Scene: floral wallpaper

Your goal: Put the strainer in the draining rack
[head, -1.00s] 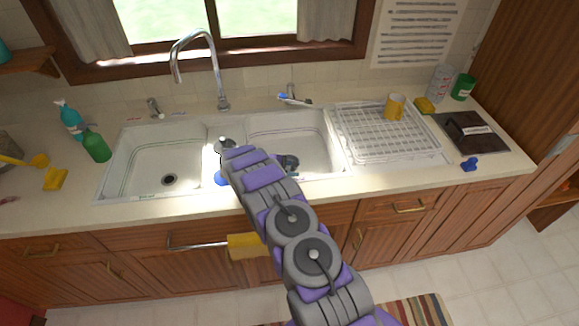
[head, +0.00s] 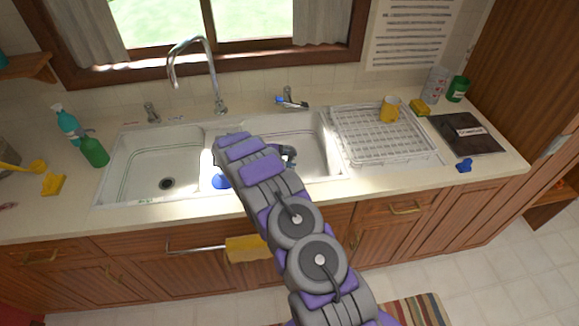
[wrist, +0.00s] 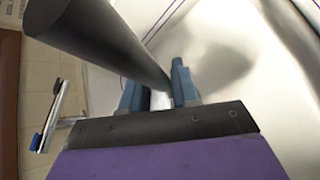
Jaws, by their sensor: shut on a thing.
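My gripper (wrist: 158,88) has dark blue fingers closed around the end of a dark grey cylinder (wrist: 100,38), which looks like the strainer's handle. The handle runs up and left from the fingers in the wrist view. No strainer bowl or mesh can be made out. In the head view my arm reaches over the middle of the double sink (head: 140,160) and hides most of the gripper. A dark part (head: 288,152) shows right of my arm over the right basin; I cannot tell whether it is gripper or strainer. The white wire draining rack (head: 375,145) stands right of the sink.
A yellow mug (head: 390,108) stands in the rack's back right part. A yellow sponge (head: 420,107), green can (head: 457,88) and dark board (head: 468,135) lie beyond it. The tall faucet (head: 205,70) rises behind the sink. Green bottle (head: 94,150) stands at left.

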